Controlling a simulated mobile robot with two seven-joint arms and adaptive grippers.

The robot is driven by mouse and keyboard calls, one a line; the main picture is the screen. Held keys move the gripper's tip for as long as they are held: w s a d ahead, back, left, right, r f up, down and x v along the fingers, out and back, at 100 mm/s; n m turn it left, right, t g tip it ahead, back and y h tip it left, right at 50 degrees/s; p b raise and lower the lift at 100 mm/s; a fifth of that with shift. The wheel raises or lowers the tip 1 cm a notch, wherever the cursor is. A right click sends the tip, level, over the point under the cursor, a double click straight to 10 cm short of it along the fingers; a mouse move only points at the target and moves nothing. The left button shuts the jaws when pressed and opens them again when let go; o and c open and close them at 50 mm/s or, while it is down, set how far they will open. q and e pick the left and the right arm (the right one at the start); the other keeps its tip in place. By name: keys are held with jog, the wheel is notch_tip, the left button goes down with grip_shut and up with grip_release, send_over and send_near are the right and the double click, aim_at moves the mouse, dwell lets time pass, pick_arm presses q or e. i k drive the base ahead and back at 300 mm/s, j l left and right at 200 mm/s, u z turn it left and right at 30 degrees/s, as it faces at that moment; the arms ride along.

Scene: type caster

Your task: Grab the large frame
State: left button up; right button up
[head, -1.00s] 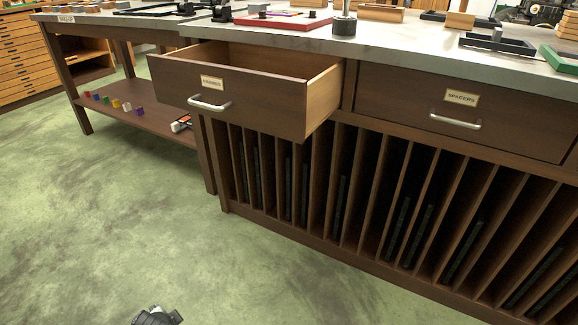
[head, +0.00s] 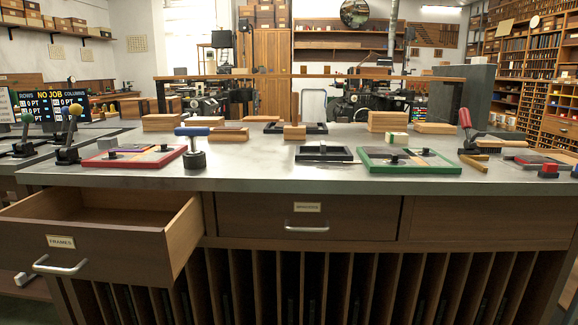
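Several flat frames lie on the metal counter top. A red-edged frame (head: 128,165) is at the left and a green-edged frame (head: 408,173) is right of centre. A smaller black frame (head: 323,158) lies between them, and another black one (head: 313,130) is farther back. The red and green ones look widest; none has a readable size label. The drawer labelled FRAMES (head: 100,250) stands open at the lower left, and the part of its inside I see looks empty. Neither of my grippers is in view.
A blue-handled tool (head: 194,150) stands beside the red frame. Wooden blocks (head: 388,121) sit behind the frames. A red-handled lever (head: 466,130) is at the right. The closed middle drawer (head: 308,222) is above vertical slots. Bare counter (head: 255,165) lies between the red and black frames.

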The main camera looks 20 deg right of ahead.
aim_at(323, 148)
jog(key=l+z, duration=0.15)
jog(key=z, duration=0.25)
jog(key=l+z, duration=0.2)
jog(key=z, duration=0.2)
